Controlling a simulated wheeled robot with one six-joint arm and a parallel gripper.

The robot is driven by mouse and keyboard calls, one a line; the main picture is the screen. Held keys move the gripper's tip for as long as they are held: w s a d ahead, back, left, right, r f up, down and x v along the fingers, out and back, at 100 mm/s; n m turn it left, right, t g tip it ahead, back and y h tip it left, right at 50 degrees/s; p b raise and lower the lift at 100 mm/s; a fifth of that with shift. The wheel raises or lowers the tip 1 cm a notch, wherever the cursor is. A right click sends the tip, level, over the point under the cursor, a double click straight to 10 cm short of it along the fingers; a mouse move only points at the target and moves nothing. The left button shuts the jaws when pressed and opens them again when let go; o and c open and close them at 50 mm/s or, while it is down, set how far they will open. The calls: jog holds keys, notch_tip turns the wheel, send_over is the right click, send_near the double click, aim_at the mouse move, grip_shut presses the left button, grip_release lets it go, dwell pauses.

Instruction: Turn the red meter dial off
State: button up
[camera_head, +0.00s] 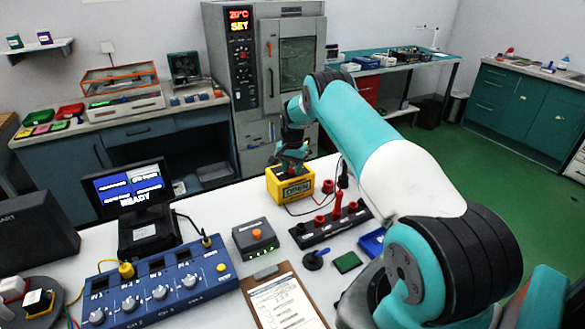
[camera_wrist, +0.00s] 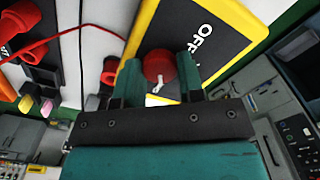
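A yellow meter (camera_head: 291,189) with a dark face stands on the white bench. Its display reads "OPEN" in the head view. In the wrist view the meter's dark face (camera_wrist: 205,22) fills the upper middle and carries a white "OFF" mark. The red dial (camera_wrist: 160,67) sits on that face. Its white pointer aims down in the picture, away from the "OFF" mark. My gripper (camera_wrist: 160,72) has one finger on each side of the dial, and both appear to touch it. In the head view my gripper (camera_head: 293,160) is above the meter and mostly hides the dial.
A black strip with red posts (camera_head: 335,222) stands right of the meter, with wires between. A blue multi-channel box (camera_head: 158,286), a grey box with an orange button (camera_head: 256,238) and a clipboard (camera_head: 284,302) lie nearer. A monitor (camera_head: 130,200) stands left.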

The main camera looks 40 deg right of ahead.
jog(key=shift+f+n+b, duration=0.1)
jog(key=shift+n+b, duration=0.2)
jog(key=shift+b, duration=0.2)
jog(key=shift+f+n+b, duration=0.1)
jog(key=shift+n+b, duration=0.8)
jog(key=shift+b, duration=0.3)
jog(key=n+b, duration=0.3)
jog(key=shift+n, duration=0.3)
jog(key=n+b, duration=0.2)
jog(key=n, duration=0.1)
jog(key=shift+n, duration=0.3)
jog(key=n, duration=0.1)
jog(key=n+b, duration=0.1)
jog(key=n, duration=0.1)
jog(key=shift+r+n, duration=0.2)
jog(key=shift+n, duration=0.1)
jog(key=n+b, duration=0.1)
jog(key=n, duration=0.4)
jog(key=n+b, duration=0.1)
jog(key=n, duration=0.4)
jog(key=shift+r+n, duration=0.1)
jog(key=shift+n, duration=0.3)
jog(key=o, duration=0.9)
